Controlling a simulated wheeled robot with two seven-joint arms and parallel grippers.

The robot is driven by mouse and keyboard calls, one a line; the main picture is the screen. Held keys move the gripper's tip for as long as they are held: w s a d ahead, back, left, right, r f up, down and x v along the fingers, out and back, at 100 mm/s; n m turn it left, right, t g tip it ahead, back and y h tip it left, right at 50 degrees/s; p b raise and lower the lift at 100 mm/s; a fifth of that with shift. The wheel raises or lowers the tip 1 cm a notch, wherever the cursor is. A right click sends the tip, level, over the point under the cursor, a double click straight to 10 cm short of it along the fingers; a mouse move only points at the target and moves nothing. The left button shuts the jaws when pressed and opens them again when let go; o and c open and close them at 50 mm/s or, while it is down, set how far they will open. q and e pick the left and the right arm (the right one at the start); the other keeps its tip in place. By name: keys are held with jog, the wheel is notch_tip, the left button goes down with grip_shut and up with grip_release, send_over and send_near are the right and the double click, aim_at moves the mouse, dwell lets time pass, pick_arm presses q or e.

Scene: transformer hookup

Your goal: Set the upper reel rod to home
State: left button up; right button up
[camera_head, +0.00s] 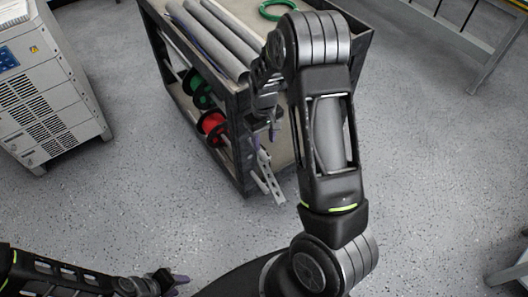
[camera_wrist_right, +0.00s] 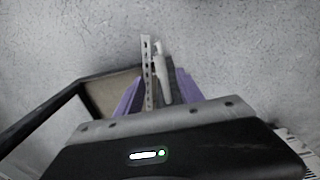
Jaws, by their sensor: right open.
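The cart's side holds a green reel (camera_head: 197,88) above a red reel (camera_head: 212,127); the rods through them are mostly hidden. A perforated metal strip (camera_head: 266,170) stands out at the cart's near right corner. My right gripper (camera_head: 266,135) is just above it, pointing down. In the right wrist view the strip (camera_wrist_right: 148,75) and a pale slim piece with a knobbed end (camera_wrist_right: 162,72) lie between my open purple fingers (camera_wrist_right: 158,92). I cannot tell whether the pale piece is the upper reel rod, or whether the fingers touch it. My left gripper (camera_head: 176,285) is low at the left, its opening unclear.
Grey rolls (camera_head: 213,38) and a green cable coil (camera_head: 280,8) lie on the dark-framed cart (camera_head: 247,178). A white vented cabinet (camera_head: 50,100) stands at the left. A table frame (camera_head: 490,62) is at the upper right. The floor between is clear.

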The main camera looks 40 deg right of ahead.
aim_at(264, 155)
jog(key=shift+f, duration=3.95)
jog(key=shift+c, duration=0.4)
grip_shut()
